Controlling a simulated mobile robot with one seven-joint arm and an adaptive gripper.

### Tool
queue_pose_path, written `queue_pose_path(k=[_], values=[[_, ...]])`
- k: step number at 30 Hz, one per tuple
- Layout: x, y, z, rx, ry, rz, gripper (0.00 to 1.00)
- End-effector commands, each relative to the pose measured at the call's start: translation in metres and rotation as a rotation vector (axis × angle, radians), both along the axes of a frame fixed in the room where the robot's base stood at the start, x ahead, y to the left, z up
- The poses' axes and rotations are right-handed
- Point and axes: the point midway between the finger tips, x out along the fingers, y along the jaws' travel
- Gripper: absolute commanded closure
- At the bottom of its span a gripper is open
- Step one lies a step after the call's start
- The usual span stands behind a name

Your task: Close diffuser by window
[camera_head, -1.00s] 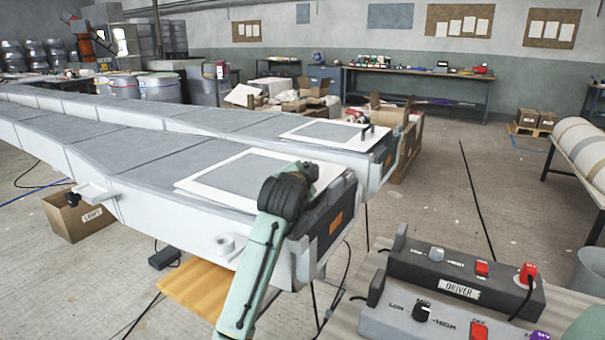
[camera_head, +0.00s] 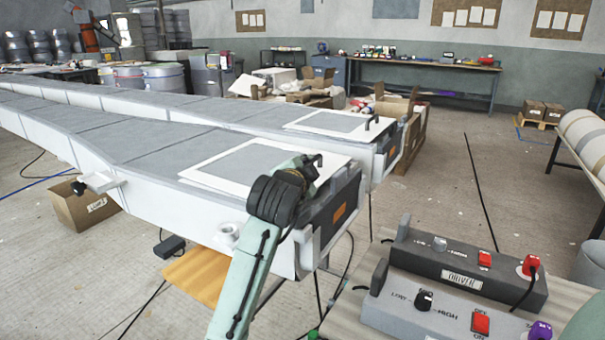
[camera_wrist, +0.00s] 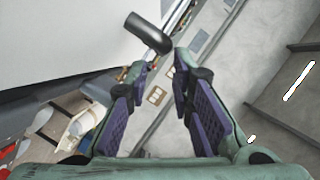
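Two long white moulds with grey tops end side by side. A white-framed grey panel lies flat on each end: a near panel (camera_head: 195,172) and a far panel (camera_head: 295,118) with a dark upright handle (camera_head: 373,122). I cannot tell which one the task calls the diffuser by the window; no window shows. My gripper is mostly hidden behind my own wrist in the head view, at the near panel's right corner. In the wrist view, my gripper (camera_wrist: 160,68) is open and empty. A dark handle (camera_wrist: 148,32) stands just beyond its fingertips, apart from them, beside a pale flat surface (camera_wrist: 60,40).
Two grey control boxes, one labelled driver (camera_head: 462,280), sit on a bench at the lower right. A cardboard box (camera_head: 85,208) stands on the floor at left. Cartons (camera_head: 415,140) stand behind the moulds. Open floor lies at right of the mould ends.

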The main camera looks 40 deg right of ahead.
Motion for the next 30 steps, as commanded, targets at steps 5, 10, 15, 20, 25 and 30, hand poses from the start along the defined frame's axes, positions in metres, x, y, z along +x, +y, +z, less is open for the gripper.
queue_pose_path(k=[5, 10, 15, 20, 25, 30], values=[[-0.019, 0.024, 0.007, -0.002, 0.000, 0.000, 0.79], [-0.028, 0.035, 0.009, 0.001, 0.001, -0.001, 0.79], [-0.029, 0.037, 0.010, 0.001, 0.001, -0.001, 0.79], [-0.029, 0.036, 0.010, 0.001, 0.001, -0.001, 0.79], [-0.029, 0.036, 0.010, 0.001, 0.001, -0.001, 0.79], [-0.025, 0.041, 0.013, -0.012, -0.001, 0.010, 0.79]])
